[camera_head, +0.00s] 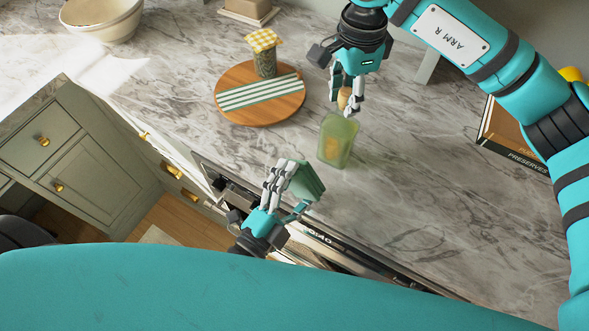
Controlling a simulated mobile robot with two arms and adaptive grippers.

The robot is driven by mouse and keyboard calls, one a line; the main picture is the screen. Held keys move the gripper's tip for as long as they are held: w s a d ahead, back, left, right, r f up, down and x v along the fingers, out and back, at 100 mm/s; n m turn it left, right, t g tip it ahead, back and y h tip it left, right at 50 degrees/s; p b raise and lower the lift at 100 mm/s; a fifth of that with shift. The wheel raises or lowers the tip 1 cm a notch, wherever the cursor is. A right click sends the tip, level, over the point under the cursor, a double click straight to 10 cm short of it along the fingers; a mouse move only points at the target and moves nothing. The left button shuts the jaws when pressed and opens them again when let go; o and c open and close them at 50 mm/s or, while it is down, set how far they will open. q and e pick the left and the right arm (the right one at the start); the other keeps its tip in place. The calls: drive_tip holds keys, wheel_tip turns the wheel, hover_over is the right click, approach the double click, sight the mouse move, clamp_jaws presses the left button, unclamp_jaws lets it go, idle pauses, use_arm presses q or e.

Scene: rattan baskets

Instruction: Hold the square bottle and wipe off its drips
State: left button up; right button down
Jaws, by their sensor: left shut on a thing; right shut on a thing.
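The square bottle (338,140) is green and translucent with a tan label and a cork-coloured top. It is near the middle of the marble counter and looks upright. My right gripper (347,103) comes from above and is shut on the bottle at its neck. My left gripper (284,190) is at the counter's front edge, to the lower left of the bottle and apart from it. It is shut on a folded green cloth (307,183). Drips on the bottle are too small to make out. My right fingers partly hide the bottle's top.
A round wooden board (262,118) with a striped cloth (260,93) and a jar with a yellow checked cover (264,55) is left of the bottle. A cream bowl (104,22) is at the far left, books (513,150) at the right. Counter right of the bottle is clear.

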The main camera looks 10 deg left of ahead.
sight(341, 150)
use_arm(q)
drive_tip(key=shift+a+f+x, duration=0.1)
drive_tip(key=shift+x, duration=1.4)
drive_tip(key=shift+a+f+x, duration=0.1)
drive_tip(key=shift+f+x, duration=0.05)
drive_tip(key=shift+x, duration=1.3)
use_arm(e)
drive_tip(key=shift+s+d+f, duration=0.1)
drive_tip(key=shift+f, duration=0.25)
use_arm(q)
drive_tip(key=shift+x, duration=0.85)
drive_tip(key=shift+a+f, duration=0.1)
